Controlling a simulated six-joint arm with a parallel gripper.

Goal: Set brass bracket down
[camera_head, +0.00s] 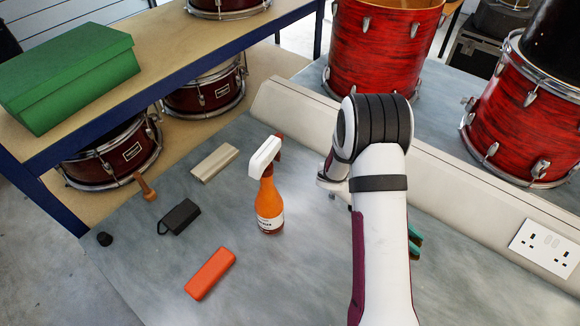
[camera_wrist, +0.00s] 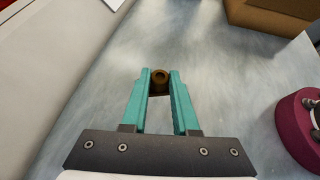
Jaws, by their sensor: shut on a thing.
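The brass bracket (camera_wrist: 160,78) sits between the tips of my gripper (camera_wrist: 160,83) in the wrist view. Its round brass end with a dark hole faces the camera, and its lower part is hidden or too small to make out. Both teal fingers are closed in on its sides. The grey bench top (camera_wrist: 215,85) lies beyond the fingertips; I cannot tell whether the bracket touches it. In the head view my white arm hides most of the gripper, and only bits of the teal fingers (camera_head: 415,238) show to its right. The bracket cannot be made out clearly there.
On the bench left of my arm stand an orange spray bottle (camera_head: 269,205), an orange-red block (camera_head: 210,273), a black box (camera_head: 180,216) and a beige bar (camera_head: 214,163). A pale raised ledge (camera_head: 470,215) with sockets borders the bench. A brown box-like object (camera_wrist: 270,15) shows in the wrist view.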

